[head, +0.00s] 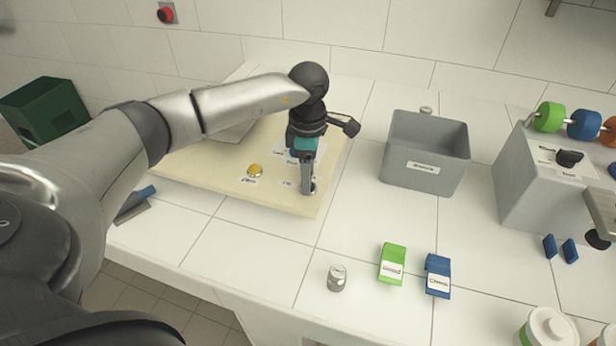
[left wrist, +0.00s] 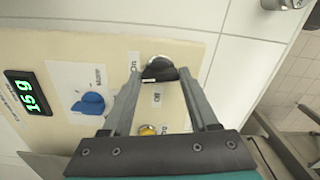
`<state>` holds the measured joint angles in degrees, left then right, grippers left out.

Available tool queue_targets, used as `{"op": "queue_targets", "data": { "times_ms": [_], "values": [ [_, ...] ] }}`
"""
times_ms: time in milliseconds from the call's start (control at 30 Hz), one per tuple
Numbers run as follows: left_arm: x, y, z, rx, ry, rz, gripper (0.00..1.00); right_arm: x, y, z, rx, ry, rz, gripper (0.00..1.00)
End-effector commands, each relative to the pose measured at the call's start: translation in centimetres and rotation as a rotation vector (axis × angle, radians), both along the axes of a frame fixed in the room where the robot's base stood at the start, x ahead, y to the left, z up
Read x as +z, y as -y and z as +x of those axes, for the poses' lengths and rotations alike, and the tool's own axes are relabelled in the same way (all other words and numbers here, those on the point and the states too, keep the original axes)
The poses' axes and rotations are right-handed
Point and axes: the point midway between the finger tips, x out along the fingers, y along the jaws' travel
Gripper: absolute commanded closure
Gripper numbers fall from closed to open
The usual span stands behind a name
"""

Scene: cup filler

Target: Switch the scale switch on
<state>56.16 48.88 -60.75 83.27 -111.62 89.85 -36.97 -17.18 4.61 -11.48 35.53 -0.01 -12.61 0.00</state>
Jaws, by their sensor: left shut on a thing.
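The scale is a wide beige panel (head: 225,185) on the white tiled counter, and it also shows in the left wrist view (left wrist: 100,45). Its switch (left wrist: 160,66), dark with a silvery part, sits near the panel's edge beside the labels On and Off. Its lever position is hard to tell. My left gripper (head: 308,191) points down at the panel. In the left wrist view the two fingertips (left wrist: 161,72) are on either side of the switch, shut on it. The fingers partly hide it in the head view. My right gripper is not in view.
The panel has a lit green display (left wrist: 30,93), a blue knob (left wrist: 88,103) and a yellow button (head: 255,170). To the right stand a grey bin (head: 425,165), a small can (head: 336,278), a green packet (head: 392,264) and a blue packet (head: 438,276). A grey machine (head: 535,190) stands far right.

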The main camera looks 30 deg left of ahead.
Motion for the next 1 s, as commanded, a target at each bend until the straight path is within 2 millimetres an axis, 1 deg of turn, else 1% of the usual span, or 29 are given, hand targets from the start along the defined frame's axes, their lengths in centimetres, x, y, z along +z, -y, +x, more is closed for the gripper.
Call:
{"op": "queue_targets", "data": {
  "times_ms": [200, 400, 933, 967, 1000],
  "values": [
    [0.07, 0.04, 0.11, -0.120, 0.004, -0.002, 0.96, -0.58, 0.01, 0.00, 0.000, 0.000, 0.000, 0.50],
    [0.12, 0.07, 0.11, -0.181, 0.004, -0.003, 0.96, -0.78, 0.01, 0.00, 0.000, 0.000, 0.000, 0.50],
    [0.17, 0.08, 0.11, -0.207, 0.005, -0.001, 0.96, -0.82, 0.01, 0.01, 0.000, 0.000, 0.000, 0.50],
    [0.18, 0.08, 0.11, -0.207, 0.005, -0.001, 0.39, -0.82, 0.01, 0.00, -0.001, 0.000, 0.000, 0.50],
    [0.17, 0.08, 0.11, -0.206, 0.005, -0.001, 0.34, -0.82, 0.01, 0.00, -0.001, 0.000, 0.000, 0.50]
  ]
}}
